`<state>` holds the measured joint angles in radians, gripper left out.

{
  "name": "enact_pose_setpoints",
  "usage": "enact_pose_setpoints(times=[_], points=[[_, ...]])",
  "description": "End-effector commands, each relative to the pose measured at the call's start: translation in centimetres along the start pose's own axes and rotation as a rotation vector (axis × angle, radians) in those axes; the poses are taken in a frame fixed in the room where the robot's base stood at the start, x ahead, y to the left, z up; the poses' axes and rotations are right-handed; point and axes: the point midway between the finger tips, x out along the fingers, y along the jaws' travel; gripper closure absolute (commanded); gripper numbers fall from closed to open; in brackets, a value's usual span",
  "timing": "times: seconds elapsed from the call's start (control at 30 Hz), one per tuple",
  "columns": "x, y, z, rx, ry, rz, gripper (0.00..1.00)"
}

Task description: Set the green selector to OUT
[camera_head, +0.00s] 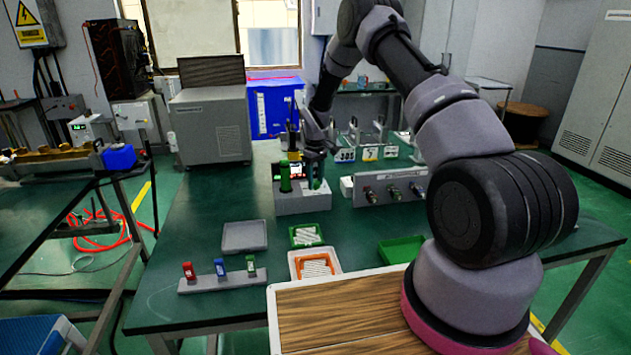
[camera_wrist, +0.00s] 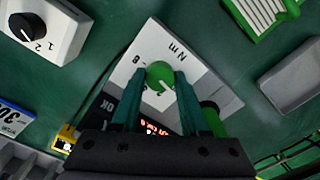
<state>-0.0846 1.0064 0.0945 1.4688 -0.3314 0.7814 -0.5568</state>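A round green knob (camera_wrist: 160,75) with a pale mark sits on a white panel lettered "Nm" and "8" in the wrist view. My gripper (camera_wrist: 160,71) is over this knob, one finger on each side, with the fingers apart. I cannot tell whether they touch it. In the head view, my gripper (camera_head: 314,182) is low over a grey box (camera_head: 302,204) on the table. A grey panel (camera_head: 383,179) with several knobs stands right of that box. I cannot read any OUT label in either view.
A green cylinder (camera_head: 285,178) stands close left of my gripper. A white unit with a black dial (camera_wrist: 15,25) is in the wrist view. A grey tray (camera_head: 244,236), a green tray (camera_head: 401,250) and a block with three coloured pieces (camera_head: 222,281) lie nearer on the table.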

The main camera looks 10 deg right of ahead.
Motion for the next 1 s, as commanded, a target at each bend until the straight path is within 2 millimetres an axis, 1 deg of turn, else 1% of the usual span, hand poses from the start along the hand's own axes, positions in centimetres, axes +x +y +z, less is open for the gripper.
enact_pose_setpoints(times=[0.03,0.07,0.37,0.47,0.57,0.83,1.0], points=[[-0.1,0.1,-0.1,0.0,0.001,0.001,0.37],[0.0,0.0,0.0,0.0,0.001,0.001,0.26],[-0.1,0.0,0.0,0.0,0.0,0.0,0.26],[-0.6,0.0,0.0,0.001,0.001,0.001,0.26],[-2.0,0.1,-0.1,0.001,0.003,0.002,0.26],[-7.4,0.1,-0.1,0.001,0.003,0.002,0.26],[-9.8,0.1,-0.1,0.001,0.002,0.001,0.26]])
